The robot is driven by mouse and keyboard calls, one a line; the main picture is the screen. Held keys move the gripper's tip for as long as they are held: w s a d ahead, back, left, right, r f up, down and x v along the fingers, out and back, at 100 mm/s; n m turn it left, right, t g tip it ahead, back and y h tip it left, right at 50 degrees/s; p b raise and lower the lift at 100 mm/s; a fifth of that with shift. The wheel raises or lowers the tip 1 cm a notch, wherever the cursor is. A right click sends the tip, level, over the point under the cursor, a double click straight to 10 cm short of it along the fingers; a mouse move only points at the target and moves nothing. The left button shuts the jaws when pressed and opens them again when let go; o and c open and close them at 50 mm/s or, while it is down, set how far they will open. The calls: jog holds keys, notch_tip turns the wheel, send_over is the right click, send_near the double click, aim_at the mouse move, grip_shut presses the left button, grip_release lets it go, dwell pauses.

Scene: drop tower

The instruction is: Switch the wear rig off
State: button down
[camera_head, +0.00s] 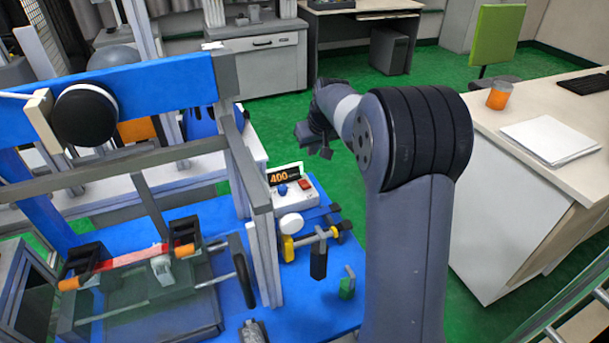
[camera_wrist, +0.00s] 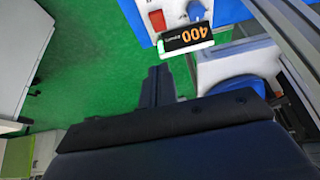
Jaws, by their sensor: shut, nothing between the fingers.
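The wear rig's white control box (camera_head: 300,199) stands on the blue bench. It has a lit display (camera_head: 284,174) reading 400 in orange, a blue knob (camera_head: 282,189) and a red switch (camera_head: 305,183). In the wrist view the display (camera_wrist: 187,38), blue knob (camera_wrist: 196,10) and red switch (camera_wrist: 157,19) show upside down at the top. My gripper (camera_head: 325,153) is beyond and to the right of the box in the head view, apart from it. In the wrist view my gripper (camera_wrist: 158,76) is shut and empty, over green floor. The switch's position is too small to tell.
The rig's grey frame (camera_head: 250,160) stands just left of the box. A desk (camera_head: 510,190) with an orange cup (camera_head: 499,96) stands right. Green floor lies clear between.

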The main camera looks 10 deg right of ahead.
jog(key=shift+f, duration=0.15)
jog(key=b, duration=0.1)
send_over(307, 184)
notch_tip(307, 184, down, 8)
jog(key=shift+s+f, duration=0.1)
jog(key=shift+f, duration=0.05)
jog(key=f, duration=0.2)
jog(key=f+b, duration=0.1)
jog(key=shift+s+f, duration=0.15)
jog(key=shift+s, duration=0.15)
jog(key=shift+s+d+f, duration=0.1)
jog(key=shift+s+f, duration=0.1)
jog(key=shift+f, duration=0.3)
jog(key=shift+f+b, duration=0.1)
jog(key=shift+b, duration=0.2)
jog(key=f+b, duration=0.1)
jog(key=b, duration=0.2)
jog(key=shift+s+t, duration=0.2)
jog(key=shift+t, duration=0.2)
jog(key=shift+r, duration=0.25)
jog(key=shift+w, duration=0.1)
